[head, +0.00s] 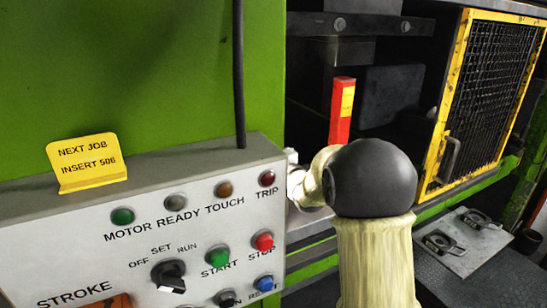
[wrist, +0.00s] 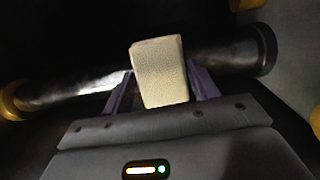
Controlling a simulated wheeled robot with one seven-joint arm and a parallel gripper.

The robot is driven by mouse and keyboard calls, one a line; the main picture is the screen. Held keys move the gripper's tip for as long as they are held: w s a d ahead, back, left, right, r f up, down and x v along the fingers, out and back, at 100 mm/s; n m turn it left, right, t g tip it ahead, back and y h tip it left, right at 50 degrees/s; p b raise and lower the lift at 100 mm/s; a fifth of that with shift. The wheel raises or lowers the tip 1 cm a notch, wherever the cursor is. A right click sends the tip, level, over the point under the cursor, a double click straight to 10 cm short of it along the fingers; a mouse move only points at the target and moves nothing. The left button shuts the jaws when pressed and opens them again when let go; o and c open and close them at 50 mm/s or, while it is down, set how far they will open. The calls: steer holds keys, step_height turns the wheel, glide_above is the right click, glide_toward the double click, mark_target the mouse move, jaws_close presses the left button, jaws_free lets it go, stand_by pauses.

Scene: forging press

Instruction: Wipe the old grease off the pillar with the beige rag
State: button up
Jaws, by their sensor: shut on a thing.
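In the wrist view my gripper (wrist: 160,88) is shut on the beige rag (wrist: 158,62), which shows as a pale, block-shaped pad between the two fingers. Behind it the pillar (wrist: 75,92), a dark, shiny metal cylinder, crosses the picture from left to right. A brass-coloured collar is at its left end and a dark collar at its right end. The rag overlaps the pillar's middle; I cannot tell if they touch. Grease cannot be told apart from the dark, glossy metal. In the head view my arm hides the gripper, and I cannot make out the rag or pillar there.
A grey control box (head: 140,225) with buttons and a yellow sign (head: 85,162) stands at left before a green press frame (head: 110,70). A red and yellow block (head: 342,110) stands upright in the dark press opening. A yellow-framed mesh guard (head: 490,90) is at right.

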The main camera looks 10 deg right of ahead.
step_height(320, 180, up, 2)
steer(key=shift+r+p, duration=0.2)
steer(key=shift+p, duration=0.15)
steer(key=shift+f, duration=0.1)
steer(key=shift+f+b, duration=1.2)
steer(key=shift+b, duration=0.25)
steer(key=shift+r, duration=0.1)
steer(key=shift+a+r+p, duration=0.1)
steer(key=shift+r+p, duration=0.45)
steer(key=shift+r, duration=0.75)
